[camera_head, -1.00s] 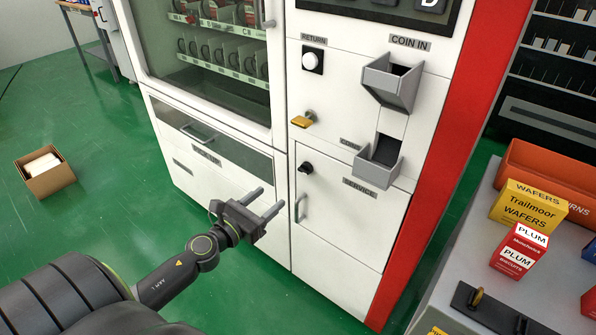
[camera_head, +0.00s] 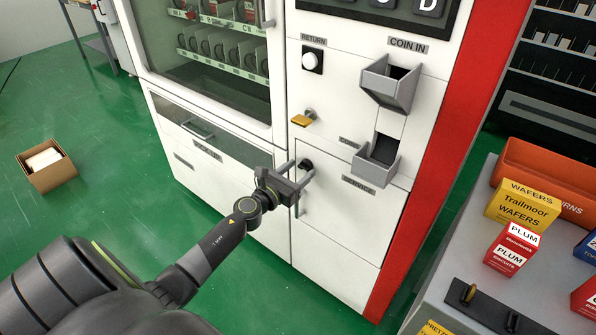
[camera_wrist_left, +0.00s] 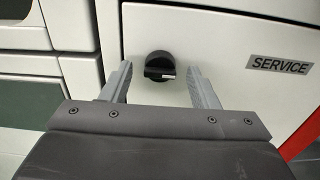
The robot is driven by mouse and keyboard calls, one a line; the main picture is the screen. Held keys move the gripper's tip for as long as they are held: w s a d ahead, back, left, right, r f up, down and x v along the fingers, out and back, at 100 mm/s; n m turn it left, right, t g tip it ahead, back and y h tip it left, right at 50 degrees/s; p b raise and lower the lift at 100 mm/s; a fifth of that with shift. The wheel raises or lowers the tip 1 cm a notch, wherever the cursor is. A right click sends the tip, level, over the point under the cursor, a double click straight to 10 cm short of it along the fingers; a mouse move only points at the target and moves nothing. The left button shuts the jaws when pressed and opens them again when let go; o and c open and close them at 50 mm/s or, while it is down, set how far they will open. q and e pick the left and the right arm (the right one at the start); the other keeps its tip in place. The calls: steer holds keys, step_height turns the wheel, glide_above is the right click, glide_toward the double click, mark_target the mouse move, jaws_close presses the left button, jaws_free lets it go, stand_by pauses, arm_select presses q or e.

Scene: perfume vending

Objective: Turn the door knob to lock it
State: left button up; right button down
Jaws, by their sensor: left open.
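The black door knob (camera_head: 305,165) is on the white service door (camera_head: 345,225), near its upper left corner. In the left wrist view the knob (camera_wrist_left: 159,66) shows between and just beyond my left gripper's two fingers, with a pale mark on its right side. My left gripper (camera_head: 301,169) is open, its fingers pointing at the door on either side of the knob. In the left wrist view the gripper (camera_wrist_left: 160,82) shows a gap between each finger and the knob. Whether the fingertips touch the door I cannot tell. My right gripper is not in view.
A brass key-like piece (camera_head: 303,119) sticks out above the service door. Grey coin trays (camera_head: 390,82) jut out to the upper right. The door's handle (camera_head: 299,205) is just below the gripper. A grey counter with boxes (camera_head: 510,248) stands at the right.

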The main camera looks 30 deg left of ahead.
arm_select(q)
steer(key=shift+w, duration=0.1)
steer(key=shift+c, duration=0.4)
steer(key=c, duration=0.9)
